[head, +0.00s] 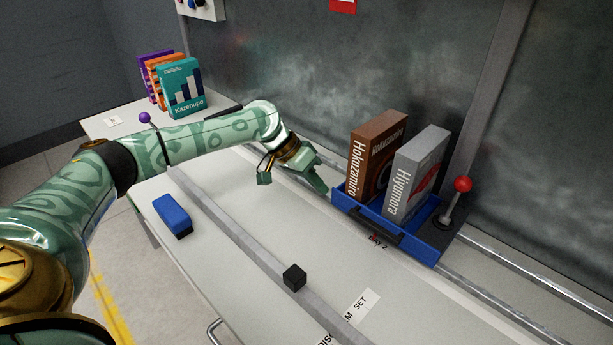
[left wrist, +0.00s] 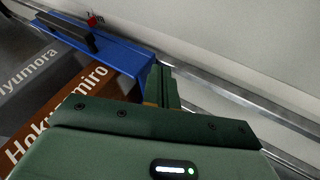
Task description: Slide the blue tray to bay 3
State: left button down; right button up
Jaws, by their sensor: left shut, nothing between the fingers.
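The blue tray (head: 418,248) sits on the rails at the right of the bench, with a black handle on its front side. A brown box marked Hokuzamiro (head: 372,158) and a grey box marked Hiyumora (head: 416,175) stand in it. A label, seemingly "BAY 2" (head: 378,240), shows by the tray's front edge; I see no bay 3 label. My left gripper (head: 321,186) is shut and empty at the tray's left end. The left wrist view shows its fingers (left wrist: 163,85) close beside the tray's end (left wrist: 125,58); contact is unclear. My right gripper is out of view.
A red-knobbed lever (head: 463,184) rises at the tray's right end. A blue eraser-like block (head: 172,214) and a small black cube (head: 294,277) are on the bench. Several upright boxes (head: 184,88) stand at the back left. A dark wall runs behind the rails.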

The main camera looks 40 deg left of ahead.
pick_arm(q)
jog(key=shift+d, duration=0.4)
jog(key=shift+s, duration=0.1)
jog(key=shift+d, duration=0.1)
